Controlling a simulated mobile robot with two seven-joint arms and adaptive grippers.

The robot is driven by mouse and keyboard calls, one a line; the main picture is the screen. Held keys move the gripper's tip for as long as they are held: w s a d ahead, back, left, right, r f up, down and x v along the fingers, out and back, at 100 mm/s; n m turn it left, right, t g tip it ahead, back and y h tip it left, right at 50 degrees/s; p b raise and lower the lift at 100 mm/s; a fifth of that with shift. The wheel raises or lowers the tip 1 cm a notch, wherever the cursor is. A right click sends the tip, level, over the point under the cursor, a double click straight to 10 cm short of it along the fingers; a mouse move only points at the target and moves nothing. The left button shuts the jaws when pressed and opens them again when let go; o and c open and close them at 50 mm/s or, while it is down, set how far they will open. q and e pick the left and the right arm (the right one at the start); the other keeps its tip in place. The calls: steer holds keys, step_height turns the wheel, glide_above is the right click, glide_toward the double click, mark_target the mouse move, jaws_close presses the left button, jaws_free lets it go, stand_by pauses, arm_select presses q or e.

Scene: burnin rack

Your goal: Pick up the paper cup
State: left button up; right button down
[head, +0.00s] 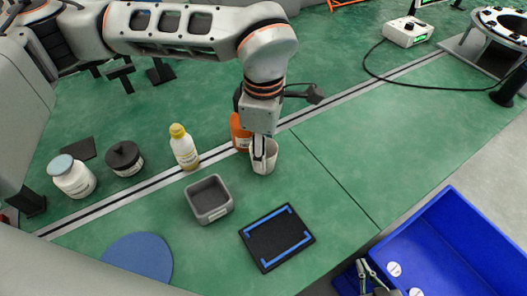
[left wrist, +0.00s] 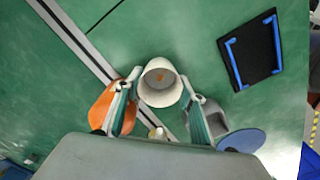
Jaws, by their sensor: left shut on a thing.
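The white paper cup (head: 264,162) stands upright near the middle of the head view, in front of an orange bottle. In the left wrist view I look into its open mouth (left wrist: 160,82), with a brownish spot inside. My left gripper (head: 259,150) comes down from above and is shut on the cup, with a finger on each side (left wrist: 160,98). Whether the cup's base touches the green surface is hard to tell. My right gripper (head: 367,266) is at the bottom edge by the blue bin, its two fingers apart with nothing seen between them.
The orange bottle (head: 240,134) is close behind the cup. A yellow-capped bottle (head: 184,148), grey bin (head: 209,199), black-and-blue tray (head: 278,238) and blue disc (head: 139,261) are around. A blue bin (head: 450,203) is at lower right. Green surface right of the cup is clear.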

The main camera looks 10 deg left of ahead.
arm_select(q)
steer(key=shift+r, duration=0.2)
steer(key=shift+r, duration=1.5)
steer(key=shift+s+d+r, duration=0.1)
steer(key=shift+s+d, duration=0.05)
steer(key=shift+d, duration=0.05)
steer(key=s+d, duration=0.9)
steer(key=shift+s+d, duration=0.2)
steer(key=shift+d, duration=0.05)
steer(key=shift+s+d, duration=1.4)
steer(key=shift+d, duration=0.1)
stand_by(1.2)
